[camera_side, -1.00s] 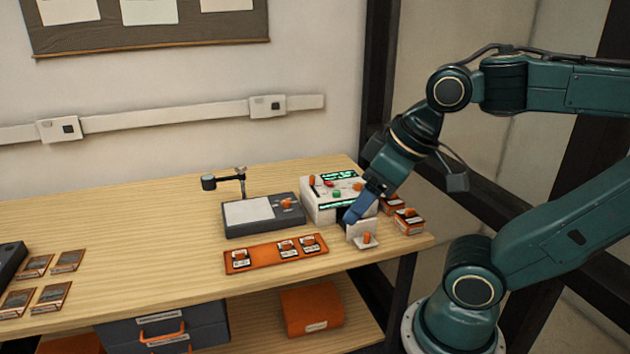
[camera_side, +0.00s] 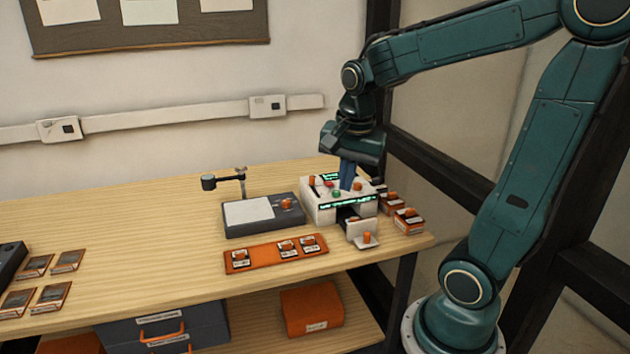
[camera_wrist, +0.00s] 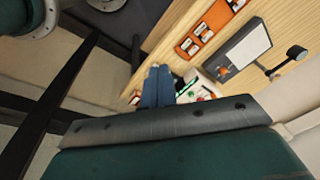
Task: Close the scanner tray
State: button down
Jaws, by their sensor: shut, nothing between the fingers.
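The scanner (camera_side: 325,210) is a white box with green displays and coloured buttons on top, at the right end of the bench. Its tray (camera_side: 362,232) stands out from the front, with a white front plate and an orange knob; a dark gap shows between plate and box. My gripper (camera_side: 346,186) points down with its blue fingers shut and empty, over or just behind the scanner's top; contact cannot be told. In the wrist view the blue fingers (camera_wrist: 157,84) lie together and hide part of the scanner (camera_wrist: 197,86).
Small orange-and-white boxes (camera_side: 408,221) stand to the right of the scanner. A grey device with a white pad (camera_side: 248,211) and a lamp arm is on the left. An orange strip (camera_side: 265,256) with several small items lies in front.

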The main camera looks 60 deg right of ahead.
aim_at(358, 218)
jog(key=s+d+f+m+g+y, duration=0.1)
jog(key=d+f+m+g, duration=0.1)
jog(key=d+f+m, duration=0.6)
jog(key=s+d+f+m+g+y, duration=0.1)
jog(key=d+f+m+g, duration=0.2)
jog(key=d+f+m, duration=0.4)
jog(key=d+m, duration=0.3)
jog(key=m, duration=0.5)
jog(key=shift+s+d+f+y, duration=0.2)
jog(key=shift+d+f+y, duration=0.1)
jog(key=shift+d+f, duration=0.1)
jog(key=shift+w+d+f, duration=0.1)
jog(key=shift+w+f, duration=0.1)
jog(key=shift+f, duration=2.15)
jog(key=shift+w+f, duration=0.15)
jog(key=shift+f, duration=2.15)
jog(key=shift+w+d, duration=3.45)
jog(key=shift+w, duration=0.1)
